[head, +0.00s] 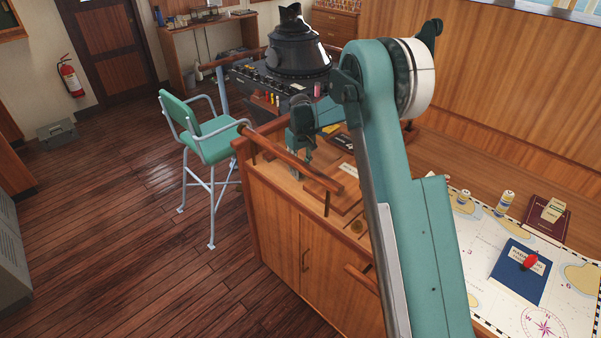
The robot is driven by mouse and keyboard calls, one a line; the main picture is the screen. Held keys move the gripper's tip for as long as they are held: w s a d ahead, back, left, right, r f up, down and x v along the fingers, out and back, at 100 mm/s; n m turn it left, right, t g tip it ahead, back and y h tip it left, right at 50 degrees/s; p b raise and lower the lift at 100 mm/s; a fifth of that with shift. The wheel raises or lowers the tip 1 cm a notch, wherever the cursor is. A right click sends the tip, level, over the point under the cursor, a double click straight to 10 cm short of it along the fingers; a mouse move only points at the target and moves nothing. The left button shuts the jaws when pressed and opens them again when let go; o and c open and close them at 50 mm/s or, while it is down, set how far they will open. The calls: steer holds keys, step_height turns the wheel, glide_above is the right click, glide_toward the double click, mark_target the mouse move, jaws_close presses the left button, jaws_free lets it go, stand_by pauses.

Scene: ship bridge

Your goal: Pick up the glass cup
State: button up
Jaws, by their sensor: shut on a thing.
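My gripper (304,156) is small in the head view, low over the wooden counter (283,186) behind the wooden rail. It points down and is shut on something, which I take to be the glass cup. The cup itself cannot be made out clearly; it is see-through, small or hidden by the fingers. I cannot tell whether it touches the counter. My teal arm crosses the middle of the view and hides part of the counter.
A wooden rail (300,165) runs along the counter's edge. A dark console (270,85) with a black domed instrument (297,50) stands behind the gripper. At right are a chart (490,298), a blue book (521,272) and a maroon book (540,216). A green chair (208,135) stands left.

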step_height(320, 180, up, 10)
stand_by(0.8)
